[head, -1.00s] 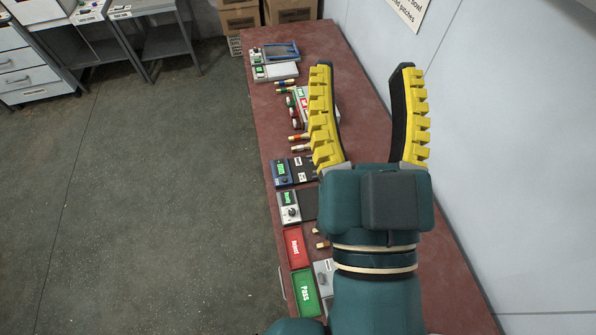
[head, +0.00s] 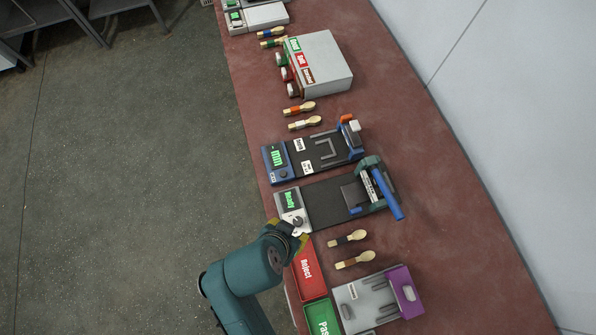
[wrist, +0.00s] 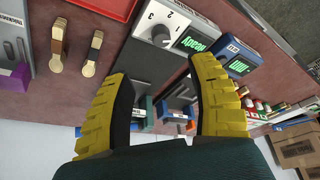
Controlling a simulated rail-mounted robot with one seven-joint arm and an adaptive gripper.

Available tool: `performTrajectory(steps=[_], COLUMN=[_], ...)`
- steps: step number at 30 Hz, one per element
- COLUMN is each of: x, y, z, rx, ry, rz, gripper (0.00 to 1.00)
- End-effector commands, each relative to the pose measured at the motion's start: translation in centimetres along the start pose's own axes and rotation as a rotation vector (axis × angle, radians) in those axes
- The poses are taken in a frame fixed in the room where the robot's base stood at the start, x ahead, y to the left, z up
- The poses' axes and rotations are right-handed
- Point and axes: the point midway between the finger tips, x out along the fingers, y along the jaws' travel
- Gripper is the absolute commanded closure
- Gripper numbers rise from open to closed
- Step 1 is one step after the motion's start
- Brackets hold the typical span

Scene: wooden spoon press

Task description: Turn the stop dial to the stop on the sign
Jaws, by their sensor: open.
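The dial (head: 297,222) is a grey knob on the white end panel of the press (head: 335,201), below its green screen (head: 289,198). In the wrist view the dial (wrist: 160,36) shows beside printed numerals, with 3 and 2 readable. I cannot tell exactly where its pointer is. My gripper (head: 292,234) is at the dial's near side in the head view. In the wrist view my gripper (wrist: 162,66) has its yellow fingers wide apart and empty, with the dial just beyond and between the tips. I cannot see contact. The sign is not in view now.
A red Reject tray (head: 308,268) and a green Pass tray (head: 322,318) lie near the gripper. A blue-ended fixture (head: 281,164) sits behind the press. Spoons (head: 355,260) lie to the right, with a grey-and-purple fixture (head: 372,297) below them. The table's right side is clear.

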Motion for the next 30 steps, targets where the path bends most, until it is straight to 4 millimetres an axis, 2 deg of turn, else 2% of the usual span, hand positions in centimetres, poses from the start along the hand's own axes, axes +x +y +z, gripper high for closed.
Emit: performTrajectory(steps=[1, 9, 15, 19, 27, 30], x=[1.6, 8.2, 11.8, 12.8, 12.9, 12.8], y=[0.1, 0.1, 0.0, -0.1, -0.1, -0.1], z=[0.1, 0.1, 0.0, -0.1, -0.1, -0.1], rx=[0.002, 0.001, 0.001, 0.001, 0.0, 0.0], ry=[-0.002, -0.002, 0.001, 0.002, 0.002, 0.002], rz=[0.004, 0.0, -0.002, -0.003, -0.004, -0.003], gripper=[0.42, 0.42, 0.42, 0.42, 0.41, 0.6])
